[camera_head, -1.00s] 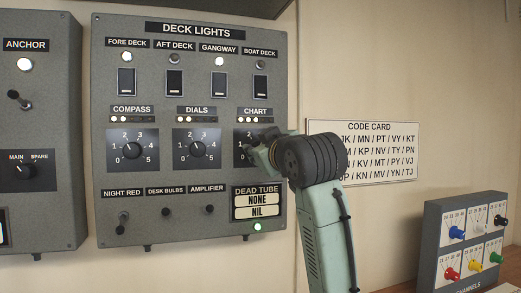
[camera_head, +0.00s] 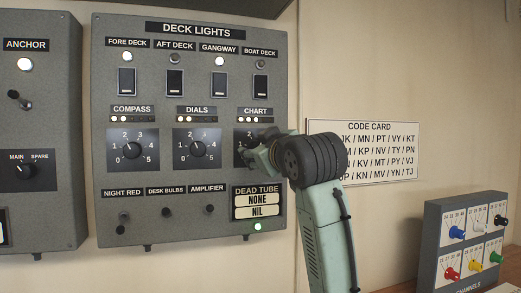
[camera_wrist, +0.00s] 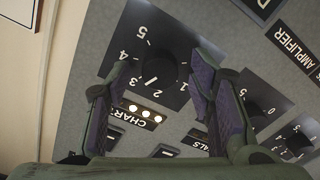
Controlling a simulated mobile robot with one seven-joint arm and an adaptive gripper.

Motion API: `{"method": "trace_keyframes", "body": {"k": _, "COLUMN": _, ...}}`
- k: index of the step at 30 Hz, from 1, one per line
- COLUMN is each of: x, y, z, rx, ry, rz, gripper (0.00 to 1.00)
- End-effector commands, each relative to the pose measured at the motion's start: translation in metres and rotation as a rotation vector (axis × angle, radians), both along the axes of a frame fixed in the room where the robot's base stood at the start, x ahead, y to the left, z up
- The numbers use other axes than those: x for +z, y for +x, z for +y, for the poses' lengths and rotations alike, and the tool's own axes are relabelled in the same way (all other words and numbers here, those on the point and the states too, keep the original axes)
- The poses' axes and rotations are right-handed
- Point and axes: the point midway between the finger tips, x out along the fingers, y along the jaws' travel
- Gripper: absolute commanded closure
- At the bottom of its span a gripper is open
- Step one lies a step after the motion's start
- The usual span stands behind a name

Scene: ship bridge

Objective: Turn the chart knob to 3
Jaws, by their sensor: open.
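The chart knob is a dark round knob on a numbered dial, under the CHART label (camera_head: 255,111) on the grey deck lights panel. In the head view my gripper (camera_head: 248,153) covers most of it. The wrist view shows the chart knob (camera_wrist: 160,68) nearly upside down, with its white pointer toward the low side, near the 2 and 3; the exact setting is hard to read. My gripper (camera_wrist: 162,72) is open, one finger on each side of the knob. I cannot tell whether either finger touches it.
The dials knob (camera_head: 197,150) and compass knob (camera_head: 132,150) sit left of it. Small switches (camera_head: 210,209) and the dead tube display (camera_head: 257,206) lie below. A code card (camera_head: 365,150) hangs to the right, and a channels box (camera_head: 432,245) stands at the lower right.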

Motion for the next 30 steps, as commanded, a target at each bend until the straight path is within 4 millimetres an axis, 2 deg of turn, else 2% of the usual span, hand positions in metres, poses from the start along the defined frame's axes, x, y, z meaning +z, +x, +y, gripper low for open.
{"method": "trace_keyframes", "body": {"k": 5, "x": 0.0, "y": -0.002, "z": -0.001, "rx": 0.0, "ry": 0.0, "rz": -0.001, "gripper": 0.51}}
{"method": "trace_keyframes", "body": {"k": 8, "x": 0.001, "y": -0.01, "z": -0.004, "rx": -0.001, "ry": 0.002, "rz": -0.001, "gripper": 0.51}}
{"method": "trace_keyframes", "body": {"k": 21, "x": 0.001, "y": -0.092, "z": -0.031, "rx": -0.002, "ry": 0.0, "rz": -0.003, "gripper": 0.51}}
{"method": "trace_keyframes", "body": {"k": 25, "x": 0.001, "y": -0.107, "z": -0.035, "rx": 0.0, "ry": -0.001, "rz": -0.002, "gripper": 0.51}}
{"method": "trace_keyframes", "body": {"k": 30, "x": 0.0, "y": -0.115, "z": -0.037, "rx": 0.0, "ry": 0.0, "rz": -0.001, "gripper": 0.51}}
